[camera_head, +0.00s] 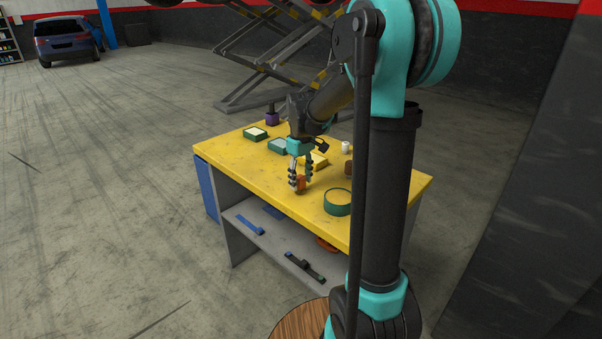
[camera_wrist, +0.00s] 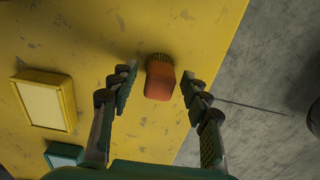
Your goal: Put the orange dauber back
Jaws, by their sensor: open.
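The orange dauber (camera_wrist: 160,81) lies on the yellow table top in the wrist view, its orange body toward me and brown bristles at the far end. My gripper (camera_wrist: 154,82) is open, with one finger on each side of the dauber and a visible gap to both. In the head view my gripper (camera_head: 301,183) points down at the table, and the dauber (camera_head: 300,184) shows partly between the fingers. The fingers hide some of it.
The yellow table (camera_head: 225,160) also holds a round green container (camera_head: 338,203), green-rimmed boxes (camera_head: 255,134), a white cup (camera_head: 346,147) and a purple item (camera_head: 272,118). A yellow-framed pad (camera_wrist: 42,101) lies left of my gripper. The table's edge is close on the right in the wrist view.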

